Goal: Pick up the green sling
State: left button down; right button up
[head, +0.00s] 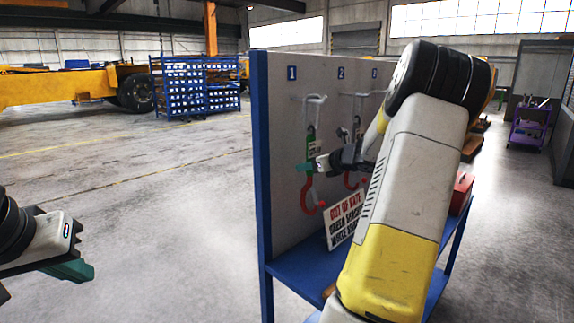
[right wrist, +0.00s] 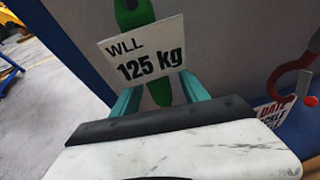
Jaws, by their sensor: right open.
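A green sling (head: 311,138) with a white tag and a red hook below hangs from the peg under number 1 on the grey board. In the right wrist view, the green sling (right wrist: 161,93) shows between the teal fingers, and its tag reads "WLL 125 kg". My right gripper (head: 312,166) is open, with a finger on either side of the sling; I cannot tell if they touch it. My left gripper (head: 76,271) is at the lower left, away from the board; its jaw gap cannot be made out.
Another hanging item with a red hook (head: 354,181) is under number 2, partly hidden by my arm. A sign (head: 342,220) starting "OUT OF DATE" leans on the blue shelf (head: 298,270). A red box (head: 461,192) sits right of my arm. Open floor lies left.

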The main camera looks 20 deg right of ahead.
grip_shut()
dwell(1.4)
jog(key=shift+r, duration=0.15)
